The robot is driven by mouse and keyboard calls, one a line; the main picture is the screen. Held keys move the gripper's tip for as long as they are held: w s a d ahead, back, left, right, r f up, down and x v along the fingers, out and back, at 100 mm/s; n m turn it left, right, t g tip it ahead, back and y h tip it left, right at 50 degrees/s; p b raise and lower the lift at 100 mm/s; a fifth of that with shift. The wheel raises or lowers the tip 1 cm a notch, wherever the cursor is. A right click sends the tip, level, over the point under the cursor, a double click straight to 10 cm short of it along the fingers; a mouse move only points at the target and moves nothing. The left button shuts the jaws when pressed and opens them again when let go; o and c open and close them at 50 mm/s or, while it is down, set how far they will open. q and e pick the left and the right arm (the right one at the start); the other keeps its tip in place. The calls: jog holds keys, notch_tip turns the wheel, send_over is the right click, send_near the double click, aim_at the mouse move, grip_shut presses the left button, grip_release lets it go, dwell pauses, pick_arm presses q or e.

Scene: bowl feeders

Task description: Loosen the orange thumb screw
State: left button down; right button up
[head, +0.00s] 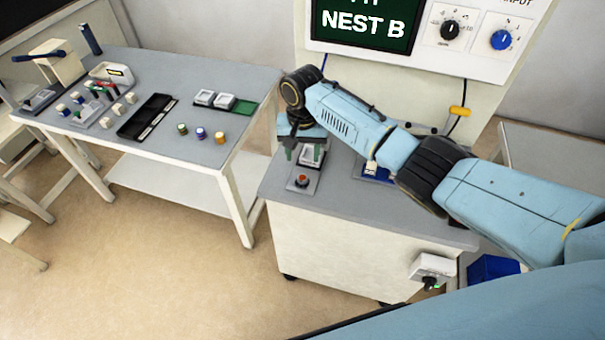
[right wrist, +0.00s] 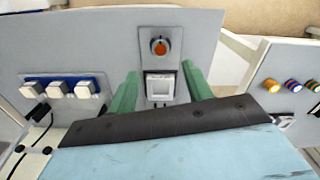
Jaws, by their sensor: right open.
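The orange thumb screw (head: 302,180) stands on a small grey plate near the front left of the grey-topped cabinet. In the right wrist view the orange thumb screw (right wrist: 160,47) lies beyond the fingertips, centred between them. A pale square nest (right wrist: 159,87) sits beside the screw on the same plate. My right gripper (head: 305,153) has green fingers, is open, and is over the nest, apart from the screw. The right wrist view shows the open right gripper (right wrist: 162,82) with one finger on each side of the nest. My left gripper is not in view.
A blue fixture with white blocks (right wrist: 58,89) is beside the nest plate. A display (head: 365,22) reading "NEST B" stands behind. The left table (head: 215,150) holds several coloured knobs, a black tray (head: 147,117) and a green tray (head: 243,107). The cabinet front edge is clear.

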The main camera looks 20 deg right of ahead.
aim_at(302, 178)
notch_tip(302, 178, down, 9)
jog(key=shift+r+b, duration=0.2)
jog(key=shift+b, duration=0.8)
jog(key=c, duration=1)
jog(key=shift+o, duration=0.2)
